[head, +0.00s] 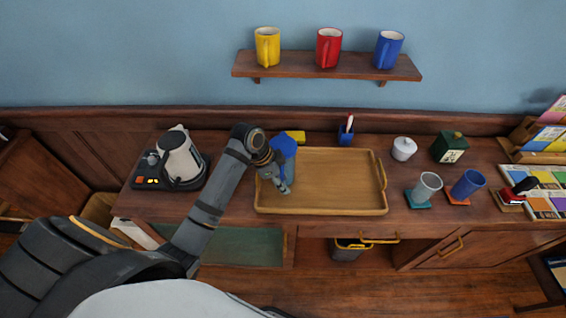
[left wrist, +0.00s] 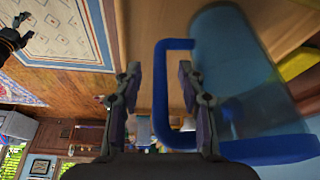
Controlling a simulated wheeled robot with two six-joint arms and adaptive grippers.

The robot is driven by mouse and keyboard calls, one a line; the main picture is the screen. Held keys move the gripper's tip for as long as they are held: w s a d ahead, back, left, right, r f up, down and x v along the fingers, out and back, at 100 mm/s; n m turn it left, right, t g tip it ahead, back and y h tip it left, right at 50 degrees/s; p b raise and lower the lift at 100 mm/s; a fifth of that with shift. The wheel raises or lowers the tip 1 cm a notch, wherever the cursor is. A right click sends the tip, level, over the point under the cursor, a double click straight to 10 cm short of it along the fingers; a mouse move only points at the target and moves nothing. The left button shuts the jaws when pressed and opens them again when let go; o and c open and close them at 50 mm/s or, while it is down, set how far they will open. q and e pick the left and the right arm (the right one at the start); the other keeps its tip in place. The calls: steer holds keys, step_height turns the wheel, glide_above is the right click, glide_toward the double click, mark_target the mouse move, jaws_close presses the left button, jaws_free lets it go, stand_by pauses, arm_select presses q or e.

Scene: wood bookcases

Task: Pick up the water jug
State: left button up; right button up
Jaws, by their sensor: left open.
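The water jug (left wrist: 235,60) is clear blue with a darker blue lid and a squared blue handle (left wrist: 160,90). In the head view the jug (head: 287,150) is at the left end of the wooden tray, partly hidden by my arm. My left gripper (head: 273,176) is beside it. In the left wrist view my left gripper (left wrist: 158,88) is open, with the handle between its two fingers and no visible grip on it. A dark jointed part at that view's upper left edge looks like my right gripper (left wrist: 14,36); its jaws are unclear.
The tray (head: 335,210) lies on the wooden counter. A kettle (head: 180,158) stands to the left. A blue pen cup (head: 346,136) and a yellow item (head: 296,136) are behind. A white pot (head: 404,148), grey cup (head: 428,186) and blue cup (head: 468,184) stand to the right. The tray's middle is bare.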

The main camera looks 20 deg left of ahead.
arm_select(q)
jaws_close()
steer(key=shift+r, duration=0.15)
stand_by(0.5)
